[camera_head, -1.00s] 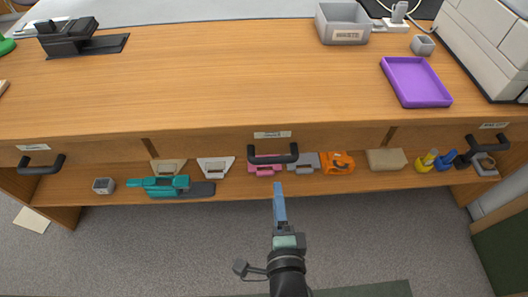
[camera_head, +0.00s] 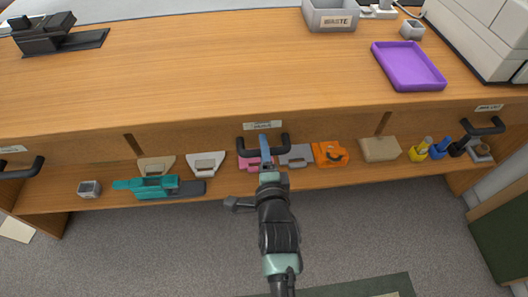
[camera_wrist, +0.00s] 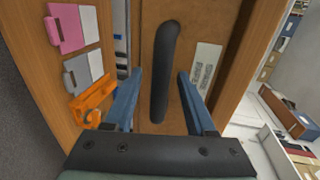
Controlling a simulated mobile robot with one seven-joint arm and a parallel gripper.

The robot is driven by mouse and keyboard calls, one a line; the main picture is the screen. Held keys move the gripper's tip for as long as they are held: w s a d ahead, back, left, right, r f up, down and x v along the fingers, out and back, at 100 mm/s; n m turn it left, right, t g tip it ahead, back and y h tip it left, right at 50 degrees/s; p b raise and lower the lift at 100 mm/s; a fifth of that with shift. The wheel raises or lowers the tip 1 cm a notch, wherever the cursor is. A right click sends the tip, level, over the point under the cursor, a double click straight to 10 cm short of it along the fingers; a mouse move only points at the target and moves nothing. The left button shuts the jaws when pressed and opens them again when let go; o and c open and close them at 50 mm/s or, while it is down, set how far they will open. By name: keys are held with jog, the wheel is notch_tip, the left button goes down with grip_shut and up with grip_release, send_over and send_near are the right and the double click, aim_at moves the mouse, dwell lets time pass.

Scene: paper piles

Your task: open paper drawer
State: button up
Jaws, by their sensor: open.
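The middle drawer (camera_head: 200,132) is a wooden front under the desk top, with a black bar handle (camera_head: 284,143) and a small white label (camera_head: 263,126) too small to read. It looks shut. My gripper (camera_head: 265,146) is at this handle, fingers pointing at the drawer front. In the wrist view the black handle (camera_wrist: 161,60) lies between the two blue fingers of my open gripper (camera_wrist: 160,78), with a gap on each side. The label also shows in the wrist view (camera_wrist: 206,68), right of the handle. Whether the fingertips reach past the bar is hard to tell.
Left (camera_head: 22,168) and right (camera_head: 483,126) drawers have similar black handles. The shelf below holds a teal stapler (camera_head: 150,187), an orange tool (camera_head: 330,154) and several other items. On the desk top are a purple tray (camera_head: 408,66) and a grey waste bin (camera_head: 331,15).

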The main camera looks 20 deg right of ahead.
jog(key=shift+c, duration=0.3)
grip_shut()
dwell(1.2)
